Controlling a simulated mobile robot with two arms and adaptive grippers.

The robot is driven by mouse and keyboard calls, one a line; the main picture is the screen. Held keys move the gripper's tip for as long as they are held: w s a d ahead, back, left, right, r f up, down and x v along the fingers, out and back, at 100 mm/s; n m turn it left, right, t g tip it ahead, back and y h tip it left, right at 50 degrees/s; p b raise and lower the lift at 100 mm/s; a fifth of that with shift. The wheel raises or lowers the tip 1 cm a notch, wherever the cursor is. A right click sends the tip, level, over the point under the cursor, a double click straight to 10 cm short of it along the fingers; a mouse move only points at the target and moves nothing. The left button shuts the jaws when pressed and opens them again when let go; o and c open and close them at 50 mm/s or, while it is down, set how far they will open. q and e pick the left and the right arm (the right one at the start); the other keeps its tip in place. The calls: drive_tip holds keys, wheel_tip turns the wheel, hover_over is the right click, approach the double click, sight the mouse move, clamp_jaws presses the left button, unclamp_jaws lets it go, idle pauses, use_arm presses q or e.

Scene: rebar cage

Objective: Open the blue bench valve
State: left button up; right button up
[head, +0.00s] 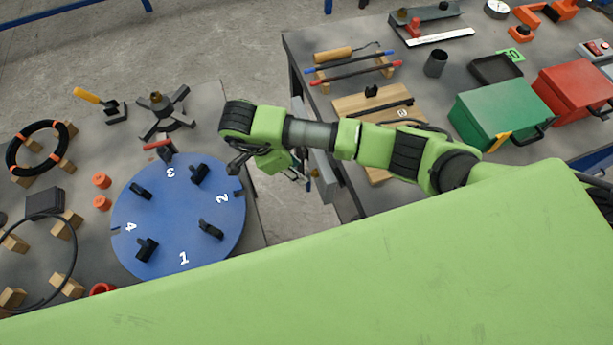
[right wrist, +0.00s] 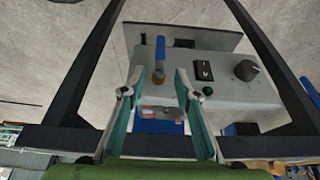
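The blue bench valve (right wrist: 160,50) shows in the right wrist view as a blue lever on a brass-coloured fitting, on a grey panel. The lever runs up the picture from the fitting. My right gripper (right wrist: 155,95) is open, with its two teal-lined fingers apart and nothing between them. The valve lies ahead of the fingertips, roughly in line with the gap between them; I see no contact. In the head view my right arm reaches down between the two benches, and the gripper is mostly hidden. My left gripper is not in view.
The grey panel (right wrist: 225,92) also carries a black switch (right wrist: 203,71) and a dark knob (right wrist: 246,70). Dark frame bars (right wrist: 85,75) flank it. In the head view a blue numbered disc (head: 180,218) lies left of my arm. A green box (head: 500,110) stands on the right bench.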

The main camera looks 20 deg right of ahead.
sight(309, 182)
drive_tip(key=x, duration=0.7)
drive_tip(key=shift+f+p, duration=0.35)
drive_tip(key=shift+p, duration=0.1)
drive_tip(key=shift+d, duration=0.1)
clamp_jaws()
